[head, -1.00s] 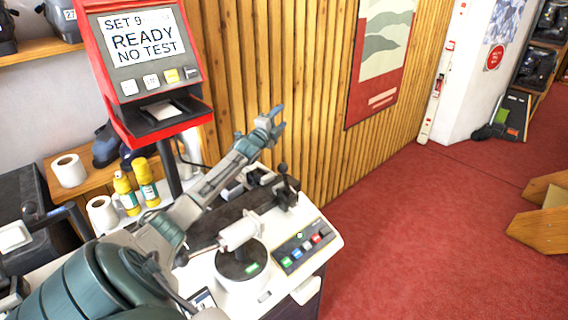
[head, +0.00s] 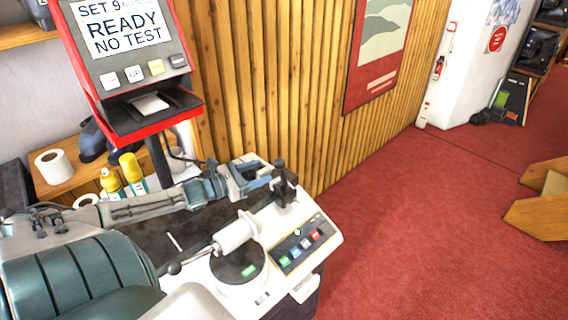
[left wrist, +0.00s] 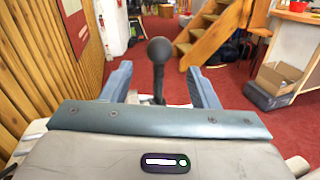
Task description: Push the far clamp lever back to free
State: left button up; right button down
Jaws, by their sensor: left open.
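The far clamp (head: 285,192) is a black block at the far right end of the white machine. Its dark lever stands about upright with a round knob (head: 281,163) on top. My left gripper (head: 268,177) is open beside the clamp, its blue fingers pointing at the lever. In the left wrist view the black ball knob (left wrist: 159,50) and its stem stand between the two open fingers (left wrist: 159,75), with a gap on each side. The lever's foot is hidden there behind the gripper body. My right gripper is not in view.
A white cylinder with a black-knobbed handle (head: 174,268) stands nearer on the machine, beside a button panel (head: 303,243). A red-framed screen (head: 125,45) reads READY, NO TEST. Yellow bottles (head: 131,168) stand behind my left arm. A slatted wooden wall (head: 300,90) rises behind the machine.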

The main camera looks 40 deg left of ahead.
aim_at(283, 162)
pick_arm(q)
jog(key=b+x, duration=0.5)
jog(key=x, duration=0.1)
jog(key=shift+w, duration=0.35)
jog(key=shift+w+d+r, duration=0.15)
jog(key=shift+w, duration=0.15)
jog(key=shift+w+d+p, duration=0.1)
jog(key=shift+w+p, duration=0.4)
jog(key=shift+w+d, duration=0.15)
jog(key=shift+w, duration=0.2)
jog(key=shift+w+d, duration=0.15)
jog(key=shift+w, duration=0.1)
